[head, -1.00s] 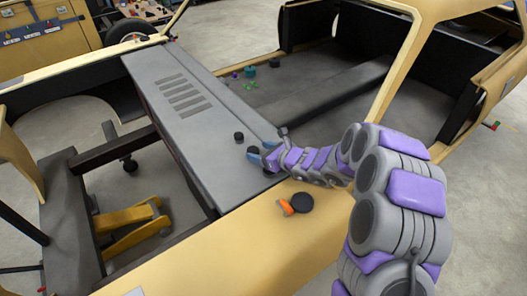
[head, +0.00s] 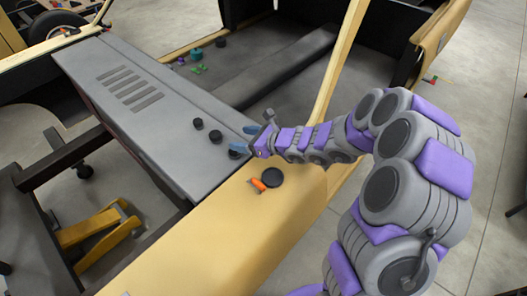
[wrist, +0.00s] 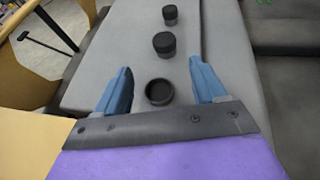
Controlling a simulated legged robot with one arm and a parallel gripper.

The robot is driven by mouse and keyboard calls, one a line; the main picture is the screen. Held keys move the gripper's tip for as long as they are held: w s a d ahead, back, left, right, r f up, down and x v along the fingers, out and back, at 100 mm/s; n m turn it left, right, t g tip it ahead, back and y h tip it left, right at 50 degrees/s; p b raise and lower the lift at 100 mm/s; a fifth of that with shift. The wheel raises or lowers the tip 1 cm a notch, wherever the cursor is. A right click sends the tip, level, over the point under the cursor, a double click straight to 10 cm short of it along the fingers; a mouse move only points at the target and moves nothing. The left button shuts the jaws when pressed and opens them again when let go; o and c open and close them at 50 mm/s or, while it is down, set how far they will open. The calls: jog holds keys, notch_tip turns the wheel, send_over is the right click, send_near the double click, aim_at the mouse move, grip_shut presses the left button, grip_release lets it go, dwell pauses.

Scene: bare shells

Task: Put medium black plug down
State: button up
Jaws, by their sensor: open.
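Three black round plugs stand in a row on the grey panel: a far one (head: 198,123), a middle one (head: 215,136) and a near one (head: 235,152) by my gripper (head: 243,141). In the wrist view, the far plug (wrist: 170,15) and middle plug (wrist: 164,44) are beyond the fingertips. The near plug (wrist: 159,92), with a hollow top, sits between the blue fingers of my gripper (wrist: 160,66), with a gap on each side. The gripper is open and holds nothing. I cannot tell for sure which plug is the medium one.
A larger black disc (head: 273,178) and an orange object (head: 258,184) lie on the yellow body panel in front. Small green and teal things (head: 197,54) lie on the floor of the car shell. The slotted grey panel (head: 150,125) is clear left of the plugs.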

jog(key=shift+d, duration=0.25)
jog(key=s+a+r+n+g, duration=0.1)
jog(key=s+r+n+g, duration=0.15)
jog(key=s+n, duration=0.35)
jog(key=s+a+r+n+g+h, duration=0.15)
jog(key=s+r+n, duration=0.25)
jog(key=s, duration=0.4)
jog(key=s+r+n+g+y, duration=0.1)
jog(key=s+r+n+g, duration=0.3)
jog(key=s, duration=0.3)
jog(key=s+d+f+n+h, duration=0.1)
jog(key=s+d+n+h, duration=0.8)
jog(key=s+d, duration=0.9)
jog(key=d+h, duration=0.2)
jog(key=d, duration=0.1)
jog(key=shift+s+d+f+n+g, duration=0.15)
jog(key=shift+s+d+n+g, duration=0.15)
jog(key=shift+s+n, duration=0.1)
